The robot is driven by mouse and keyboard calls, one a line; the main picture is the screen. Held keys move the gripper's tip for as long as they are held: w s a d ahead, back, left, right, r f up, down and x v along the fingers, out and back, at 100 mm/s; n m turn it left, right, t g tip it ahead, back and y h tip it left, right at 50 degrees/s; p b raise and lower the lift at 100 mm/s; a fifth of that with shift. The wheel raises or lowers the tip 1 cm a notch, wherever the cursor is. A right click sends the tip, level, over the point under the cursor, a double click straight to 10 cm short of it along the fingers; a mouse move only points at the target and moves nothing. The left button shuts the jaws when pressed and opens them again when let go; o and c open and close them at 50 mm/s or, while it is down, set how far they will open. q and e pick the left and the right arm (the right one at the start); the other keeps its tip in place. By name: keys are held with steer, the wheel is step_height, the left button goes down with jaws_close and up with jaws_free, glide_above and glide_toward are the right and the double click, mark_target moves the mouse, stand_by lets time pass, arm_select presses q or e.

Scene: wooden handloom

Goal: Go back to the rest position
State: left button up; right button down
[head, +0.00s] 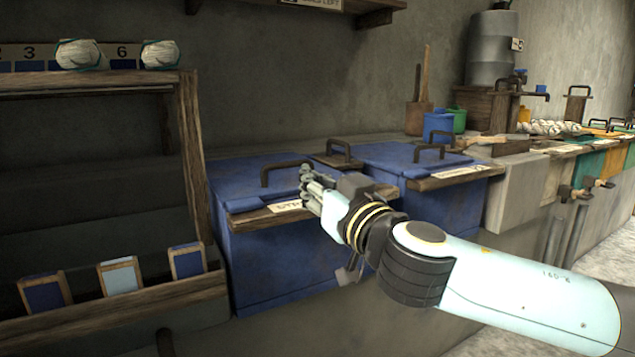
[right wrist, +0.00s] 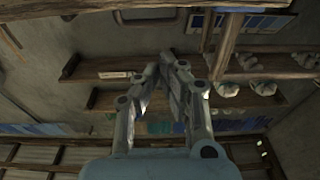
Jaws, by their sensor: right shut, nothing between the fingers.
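My right gripper (head: 312,190) reaches in from the right in the head view. Its fingers are together and empty, in front of the handle side of a blue lidded bin (head: 280,262). I cannot tell whether it touches the bin's wooden front strip. In the right wrist view the two fingers (right wrist: 165,68) lean together with nothing between them, against a far background of shelves. My left gripper does not show in either view.
A second blue lidded bin (head: 400,158) stands to the right, then a stone-grey trough (head: 515,190) with taps. On the left is a wooden rack (head: 190,150) with yarn balls (head: 78,54) on top and sample cards (head: 120,276) below. A metal tank (head: 493,48) stands at the back.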

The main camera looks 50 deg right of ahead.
steer(key=s+f+m+g, duration=0.1)
steer(key=s+f+g, duration=0.35)
steer(key=f, duration=0.55)
steer(key=s+f+m+g, duration=0.1)
steer(key=s+f+g, duration=0.3)
steer(key=f, duration=0.6)
steer(key=s+f+m+g, duration=0.1)
steer(key=s+f+g, duration=0.3)
steer(key=f, duration=0.6)
steer(key=s+a+f+n+g+y, duration=0.25)
steer(key=s+a+f+n, duration=0.2)
steer(key=s+f, duration=0.35)
steer(key=s+a+f+n+g+y, duration=0.25)
steer(key=s+a+f, duration=0.3)
steer(key=s, duration=0.35)
arm_select(q)
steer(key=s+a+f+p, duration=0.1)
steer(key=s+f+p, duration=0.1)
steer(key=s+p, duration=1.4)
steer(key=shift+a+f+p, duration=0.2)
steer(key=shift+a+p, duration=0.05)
steer(key=shift+p, duration=0.05)
arm_select(e)
steer(key=s+d+f, duration=0.2)
steer(key=s+f, duration=0.1)
steer(key=s, duration=1.2)
steer(key=shift+s+g, duration=0.35)
steer(key=shift+s, duration=0.05)
steer(key=shift+d, duration=0.1)
